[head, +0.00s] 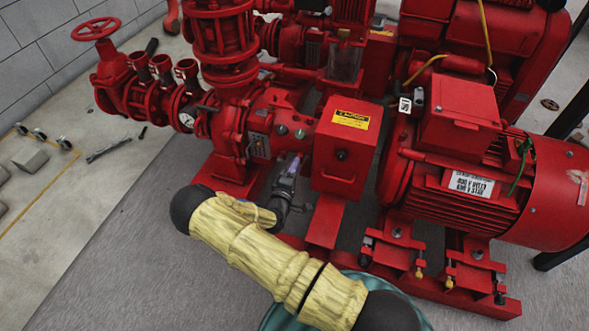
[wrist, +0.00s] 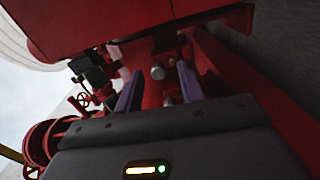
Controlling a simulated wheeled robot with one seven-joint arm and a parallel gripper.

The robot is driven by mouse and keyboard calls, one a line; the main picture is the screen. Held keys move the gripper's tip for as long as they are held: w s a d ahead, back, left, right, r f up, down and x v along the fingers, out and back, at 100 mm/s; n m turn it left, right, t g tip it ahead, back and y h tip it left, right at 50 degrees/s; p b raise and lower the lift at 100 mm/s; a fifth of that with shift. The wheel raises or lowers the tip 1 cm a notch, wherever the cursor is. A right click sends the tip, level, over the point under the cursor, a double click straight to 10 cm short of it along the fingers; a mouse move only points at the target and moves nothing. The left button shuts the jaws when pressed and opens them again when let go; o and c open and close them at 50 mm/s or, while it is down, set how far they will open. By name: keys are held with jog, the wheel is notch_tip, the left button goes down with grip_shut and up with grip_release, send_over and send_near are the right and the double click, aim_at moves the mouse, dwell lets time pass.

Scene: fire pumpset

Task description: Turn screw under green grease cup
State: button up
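A small green grease cup (head: 299,134) sits on the red pump's bearing housing in the head view. My gripper (head: 293,162) points up at the housing just below this cup, left of the red guard box. The screw under the cup is hidden behind my gripper in the head view. In the wrist view my gripper (wrist: 158,80) is open, with its two purple-grey fingers apart. A small pale round knob (wrist: 157,72), perhaps the screw, shows between the fingers; I cannot tell whether either finger touches it.
The red guard box (head: 343,147) with a yellow caution label stands close right of my gripper. The large red motor (head: 470,160) is further right. Red valves and pipes (head: 150,85) are at left. Grey floor (head: 110,240) at front left is clear.

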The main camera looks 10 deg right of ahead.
jog(key=p+v, duration=0.5)
jog(key=v, duration=1.2)
jog(key=shift+s, duration=0.2)
